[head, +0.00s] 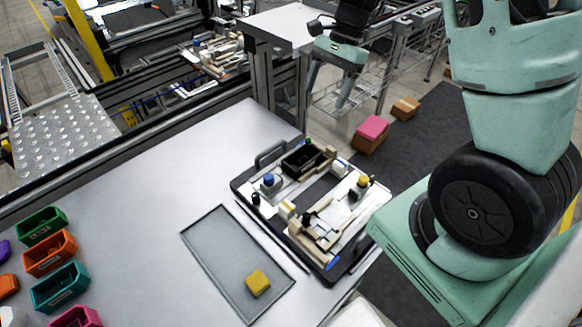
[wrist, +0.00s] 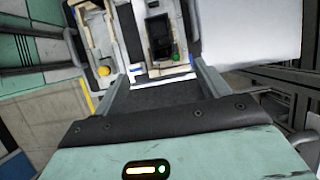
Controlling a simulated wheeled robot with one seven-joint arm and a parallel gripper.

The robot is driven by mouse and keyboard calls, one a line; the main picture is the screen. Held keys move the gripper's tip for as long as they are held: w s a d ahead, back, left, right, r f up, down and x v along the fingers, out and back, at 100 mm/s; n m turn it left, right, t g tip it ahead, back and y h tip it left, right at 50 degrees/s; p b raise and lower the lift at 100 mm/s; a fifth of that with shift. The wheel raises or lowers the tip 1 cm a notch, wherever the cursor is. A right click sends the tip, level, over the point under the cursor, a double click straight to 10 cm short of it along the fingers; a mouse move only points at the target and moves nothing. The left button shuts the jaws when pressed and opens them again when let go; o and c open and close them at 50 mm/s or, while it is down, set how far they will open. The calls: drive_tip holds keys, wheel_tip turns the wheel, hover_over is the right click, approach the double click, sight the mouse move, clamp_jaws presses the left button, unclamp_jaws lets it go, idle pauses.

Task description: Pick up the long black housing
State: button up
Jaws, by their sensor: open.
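The long black housing (head: 303,160) looks like an open dark box at the far end of the pallet fixture (head: 237,187). In the wrist view the housing (wrist: 158,36) lies ahead of the fingertips, between pale blocks, with a green knob beside its near end. My gripper (head: 328,92) hangs beyond the table's far edge, behind the pallet in the head view. In the wrist view its two fingers (wrist: 162,72) are wide apart with nothing between them. The gripper is apart from the housing.
The pallet also carries a blue knob (head: 268,179), a yellow knob (head: 363,181) and pale blocks around the housing. A grey tray (head: 215,246) with a yellow block (head: 257,283) lies beside it. Coloured bins (head: 50,254) stand at left. The table's upper middle is clear.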

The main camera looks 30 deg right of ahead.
sight(304, 158)
drive_tip(key=p+x, duration=0.1)
drive_tip(key=x, duration=0.7)
drive_tip(key=p+x, duration=0.2)
drive_tip(key=x, duration=0.7)
drive_tip(key=shift+d+f, duration=0.1)
drive_tip(key=shift+d, duration=0.1)
drive_tip(key=shift+c, duration=0.3)
drive_tip(key=c, duration=1.1)
